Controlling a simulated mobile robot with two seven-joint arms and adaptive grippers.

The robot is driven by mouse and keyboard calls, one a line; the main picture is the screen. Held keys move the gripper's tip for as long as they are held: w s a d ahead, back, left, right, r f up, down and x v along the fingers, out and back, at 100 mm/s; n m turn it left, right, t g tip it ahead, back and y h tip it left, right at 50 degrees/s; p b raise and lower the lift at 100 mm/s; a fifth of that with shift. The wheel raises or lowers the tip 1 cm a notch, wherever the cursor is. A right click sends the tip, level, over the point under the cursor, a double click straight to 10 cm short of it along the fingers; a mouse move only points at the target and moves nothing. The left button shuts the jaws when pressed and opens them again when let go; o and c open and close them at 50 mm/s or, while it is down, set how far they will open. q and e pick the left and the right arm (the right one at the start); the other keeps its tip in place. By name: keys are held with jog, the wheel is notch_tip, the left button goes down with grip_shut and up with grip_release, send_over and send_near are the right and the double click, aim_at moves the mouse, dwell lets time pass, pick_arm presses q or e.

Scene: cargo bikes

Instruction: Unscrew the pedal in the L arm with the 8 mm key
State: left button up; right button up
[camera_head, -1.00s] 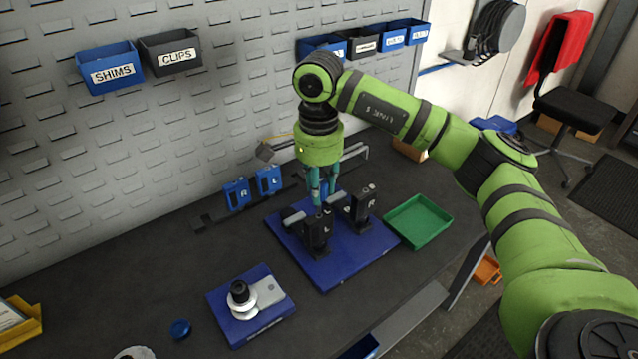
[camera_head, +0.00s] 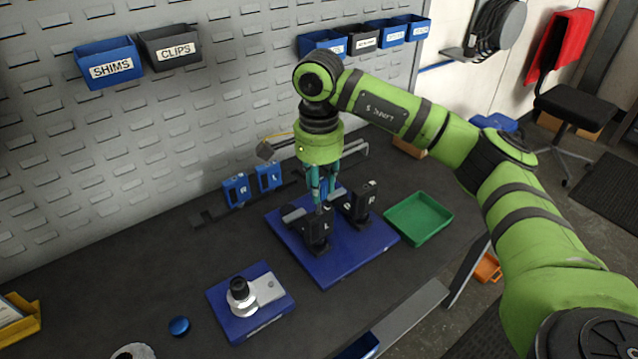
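The block marked L (camera_head: 318,236) stands upright on a blue base plate (camera_head: 340,268). A grey pedal-like piece (camera_head: 293,215) sits at its upper left. The block marked R (camera_head: 362,203) stands to its right. My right gripper (camera_head: 322,200) points straight down over the top of the L block, its teal fingers close together. Whether they touch the block or grip a key between them is too small to tell. The 8 mm key cannot be made out. My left gripper is out of view.
Blue holders marked R (camera_head: 236,190) and L (camera_head: 269,177) stand on a rail behind. A green tray (camera_head: 420,219) lies right of the plate. A blue stand (camera_head: 250,318) with a black-and-white part is in front. The bench's left side is mostly clear.

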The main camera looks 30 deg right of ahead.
grip_shut()
jog(key=shift+f, duration=0.1)
jog(key=m, duration=0.6)
jog(key=shift+s, duration=0.1)
jog(key=shift+m, duration=0.3)
jog(key=m, duration=0.6)
jog(key=shift+f, duration=0.1)
jog(key=shift+a, duration=0.1)
